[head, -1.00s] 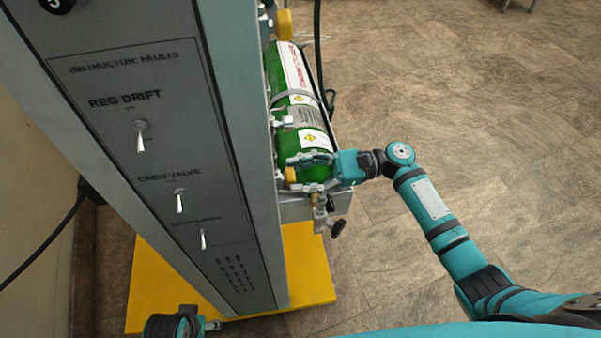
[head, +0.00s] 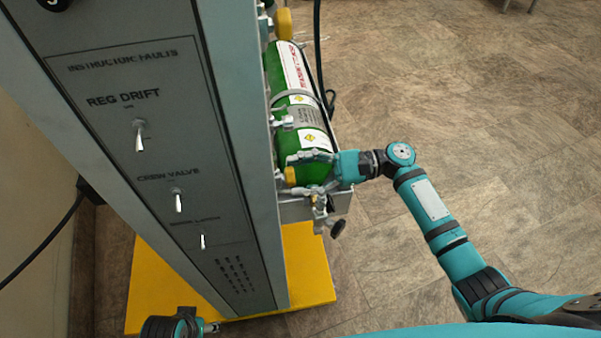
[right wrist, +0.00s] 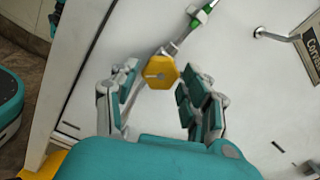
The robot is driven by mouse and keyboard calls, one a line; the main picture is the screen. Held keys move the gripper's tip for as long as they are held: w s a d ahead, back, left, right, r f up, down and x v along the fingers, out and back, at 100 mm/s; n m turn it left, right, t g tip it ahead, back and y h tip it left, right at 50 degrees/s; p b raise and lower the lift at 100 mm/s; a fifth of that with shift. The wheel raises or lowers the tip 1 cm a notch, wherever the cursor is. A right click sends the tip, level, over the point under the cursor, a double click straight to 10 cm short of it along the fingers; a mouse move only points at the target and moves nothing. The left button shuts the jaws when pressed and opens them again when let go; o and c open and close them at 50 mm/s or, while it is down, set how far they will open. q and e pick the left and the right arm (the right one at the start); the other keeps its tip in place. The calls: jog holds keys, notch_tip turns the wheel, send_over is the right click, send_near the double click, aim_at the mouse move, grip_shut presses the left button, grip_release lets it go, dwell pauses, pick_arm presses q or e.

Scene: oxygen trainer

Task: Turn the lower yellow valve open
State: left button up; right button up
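The lower yellow valve (head: 290,176) is a small knob at the near end of the green cylinder, beside the grey panel. In the right wrist view it is a yellow hexagonal knob (right wrist: 159,72) with a slot-like mark at its centre. My right gripper (head: 308,178) is open at the knob, its fingers spread above and below it in the head view. In the right wrist view the knob lies between the fingertips (right wrist: 158,88), close to the right finger; contact cannot be told. My left gripper (head: 196,325) is partly visible at the bottom edge, its fingers unclear.
The green cylinder (head: 308,140) stands strapped beside the grey panel (head: 150,70) with switches. Another yellow valve (head: 284,23) is higher up. A fitting with a dark knob (head: 337,229) sits just below my right gripper.

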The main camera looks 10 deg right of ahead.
jog(key=shift+o, duration=0.9)
pick_arm(q)
jog(key=shift+w+r, duration=0.1)
jog(key=shift+w, duration=0.2)
jog(key=shift+s, duration=0.15)
pick_arm(e)
jog(key=d, duration=1.2)
